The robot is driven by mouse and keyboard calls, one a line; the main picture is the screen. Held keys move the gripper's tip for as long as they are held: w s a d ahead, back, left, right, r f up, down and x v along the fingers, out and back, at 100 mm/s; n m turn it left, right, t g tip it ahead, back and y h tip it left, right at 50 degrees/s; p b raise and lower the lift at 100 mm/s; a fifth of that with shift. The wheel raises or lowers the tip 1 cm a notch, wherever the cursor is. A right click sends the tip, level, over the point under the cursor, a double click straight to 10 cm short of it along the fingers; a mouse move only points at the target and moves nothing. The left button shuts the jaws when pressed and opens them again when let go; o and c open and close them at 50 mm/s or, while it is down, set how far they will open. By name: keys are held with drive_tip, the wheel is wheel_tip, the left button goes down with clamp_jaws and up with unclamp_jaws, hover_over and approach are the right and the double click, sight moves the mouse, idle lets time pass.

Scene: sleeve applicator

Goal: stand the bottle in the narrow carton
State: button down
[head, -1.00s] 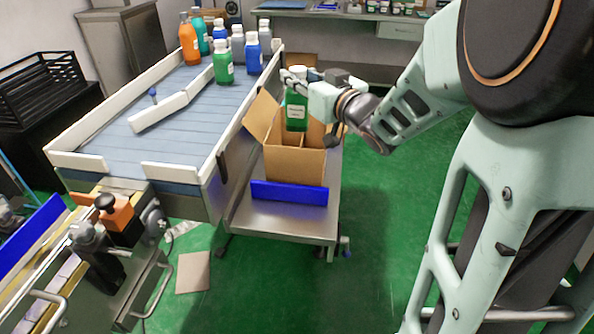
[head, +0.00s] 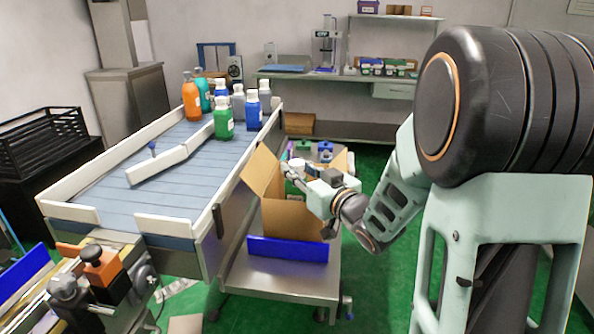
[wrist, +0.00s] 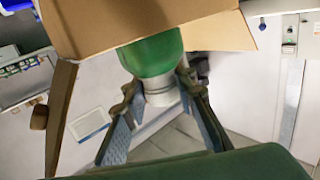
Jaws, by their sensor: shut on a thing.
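The brown carton (head: 290,218) stands with flaps open on a metal stand beside the conveyor. My gripper (head: 291,170) is low at the carton's mouth. In the wrist view, my gripper (wrist: 158,88) has its two fingers on either side of the pale cap of a green bottle (wrist: 152,54), shut on it. The bottle's body runs in past the carton's cardboard edge (wrist: 95,22), which hides the rest of it. In the head view the held bottle is hidden by the carton and gripper. I cannot tell whether its base touches the carton floor.
Several bottles, including a green one (head: 223,122) and an orange one (head: 191,101), stand at the conveyor's (head: 130,190) far end. A carton flap (head: 261,168) rises at the left, close to the gripper.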

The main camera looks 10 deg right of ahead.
drive_tip(key=shift+f+b, duration=0.25)
drive_tip(key=shift+b, duration=0.05)
drive_tip(key=c, duration=1.6)
unclamp_jaws()
drive_tip(key=shift+r, duration=0.1)
drive_tip(key=shift+r+p, duration=0.25)
drive_tip(key=shift+p, duration=0.2)
drive_tip(key=shift+b+v, duration=1.95)
drive_tip(key=shift+v, duration=4.05)
drive_tip(key=shift+f, duration=0.1)
